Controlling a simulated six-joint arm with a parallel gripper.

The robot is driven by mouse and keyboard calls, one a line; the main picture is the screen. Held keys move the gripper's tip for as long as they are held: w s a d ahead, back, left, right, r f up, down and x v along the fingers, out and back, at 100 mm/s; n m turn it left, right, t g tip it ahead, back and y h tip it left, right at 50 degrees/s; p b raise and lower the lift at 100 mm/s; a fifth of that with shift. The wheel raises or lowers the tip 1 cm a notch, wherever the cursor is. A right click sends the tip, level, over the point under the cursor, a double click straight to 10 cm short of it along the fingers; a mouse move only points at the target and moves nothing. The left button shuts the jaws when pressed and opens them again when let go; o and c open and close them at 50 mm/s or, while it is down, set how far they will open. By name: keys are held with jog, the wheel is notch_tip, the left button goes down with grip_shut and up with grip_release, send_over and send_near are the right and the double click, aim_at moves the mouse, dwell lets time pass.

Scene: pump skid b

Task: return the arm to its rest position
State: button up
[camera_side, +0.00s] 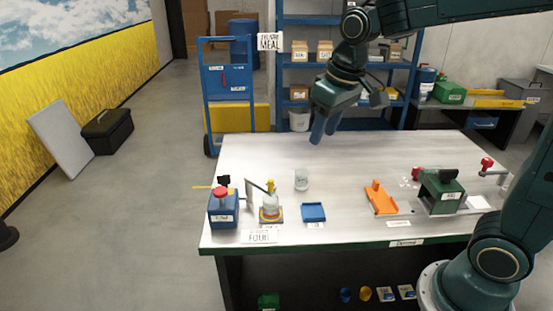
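My gripper (324,131) hangs above the far left part of the workbench, clear of the objects below it. Its two blue-grey fingers point down. They look close together, but at this angle I cannot tell whether they touch. I see nothing held between them. My arm comes in from the right side of the picture and reaches across above the bench, with the gripper at its left end.
Blue shelves (281,70) stand behind.

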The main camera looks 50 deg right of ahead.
jog(key=s+t, duration=0.2)
jog(key=s, duration=1.5)
jog(key=shift+a+t, duration=0.25)
jog(key=shift+t, duration=0.05)
